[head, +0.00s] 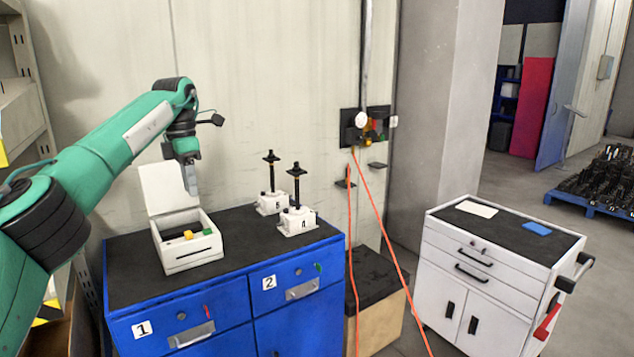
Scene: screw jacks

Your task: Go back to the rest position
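My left arm comes in from the left, and its gripper (190,180) points down above the open white box (190,262). I cannot make out a gap between its fingers, and nothing shows held in it. The box stands on the blue cabinet (232,262) with its lid (163,188) up, and a yellow block (188,235) and a green piece (207,231) show at it. Two white screw jacks with black spindles, one behind (271,203) and one in front (297,220), stand upright to the box's right. My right gripper is out of view.
A white tool cart (497,262) stands at the right, with a white sheet (477,209) and a blue item (537,228) on its top. Orange cables (380,235) hang from a wall outlet between cabinet and cart. A metal shelf (22,90) stands at the far left.

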